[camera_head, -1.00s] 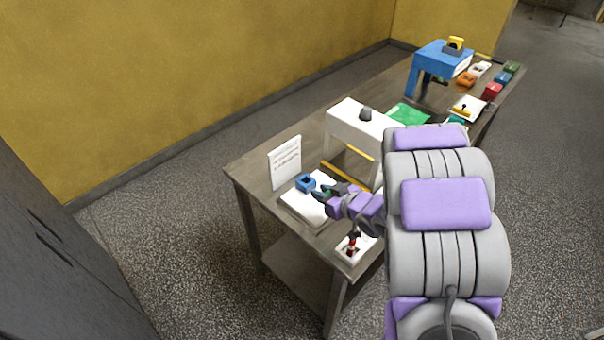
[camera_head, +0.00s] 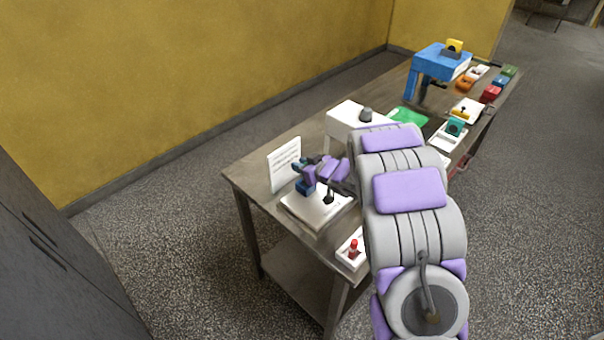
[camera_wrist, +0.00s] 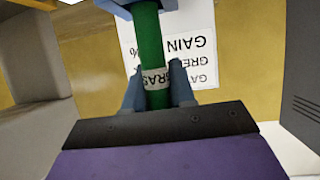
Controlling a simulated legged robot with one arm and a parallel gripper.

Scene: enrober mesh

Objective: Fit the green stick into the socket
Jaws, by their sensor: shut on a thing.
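The green stick (camera_wrist: 149,45), with a pale lettered band, is between the two blue-grey fingers of my gripper (camera_wrist: 158,88) in the wrist view. The gripper is shut on it. The stick's far end meets a blue-grey part (camera_wrist: 125,3) at the top edge, probably the socket; how deep it sits is cut off from view. In the head view, the blue socket (camera_head: 305,188) stands on a white base plate (camera_head: 318,210). My gripper (camera_head: 303,167) is right above it. The stick cannot be made out there.
A lettered white sign (camera_head: 284,164) stands close behind the socket. A white bridge-like frame (camera_head: 345,120) is behind my arm. A white tray with a red-topped piece (camera_head: 354,249) lies at the front table corner. A blue stand (camera_head: 440,62) and several coloured blocks are farther back.

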